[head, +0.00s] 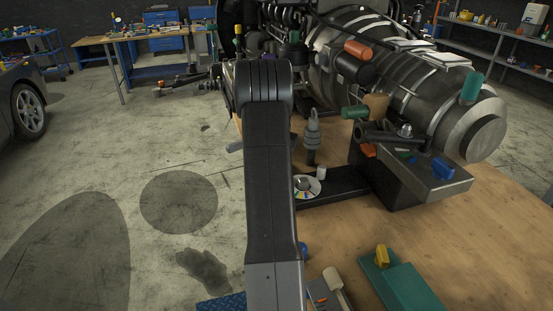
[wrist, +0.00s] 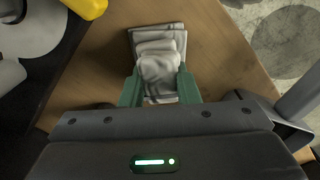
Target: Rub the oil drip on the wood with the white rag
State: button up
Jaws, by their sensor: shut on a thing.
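My gripper (wrist: 160,88) shows in the wrist view, its two green fingers closed on the white rag (wrist: 160,47). The rag is bunched between the fingers, with flatter folded layers spreading above and below the bunch. It lies over the wood (wrist: 218,60); I cannot tell whether it touches the surface. The wood also shows in the head view (head: 465,260) as a light brown top. In the head view my own arm hides the gripper and the rag. I see no oil drip on the visible wood; it may be hidden under the rag or behind my arm.
A large engine (head: 400,85) stands at the back of the wood. In front are a dark metal block (head: 400,183), a colour-marked disc (head: 314,190) and a teal case (head: 415,290). The wrist view shows a yellow thing (wrist: 88,7) at upper left. The front right wood is clear.

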jog(key=shift+w+d, duration=0.15)
jog(key=shift+d, duration=0.35)
jog(key=shift+a, duration=0.15)
jog(key=shift+s+a, duration=0.35)
jog(key=shift+a, duration=0.6)
jog(key=shift+s+a, duration=0.3)
jog(key=shift+a, duration=0.7)
jog(key=shift+s+a, duration=0.35)
jog(key=shift+a, duration=0.6)
jog(key=shift+d, duration=0.1)
jog(key=shift+w+d+f+p, duration=0.1)
jog(key=shift+w+d+p, duration=0.15)
jog(key=shift+d, duration=0.55)
jog(key=shift+w+d+p, duration=0.15)
jog(key=shift+w+d, duration=0.1)
jog(key=shift+d, duration=0.5)
jog(key=shift+w+d+p, duration=0.2)
jog(key=shift+w+d, duration=0.05)
jog(key=shift+d, duration=0.45)
jog(key=shift+w+d+p, duration=0.2)
jog(key=shift+w+d, duration=0.05)
jog(key=shift+d, duration=0.45)
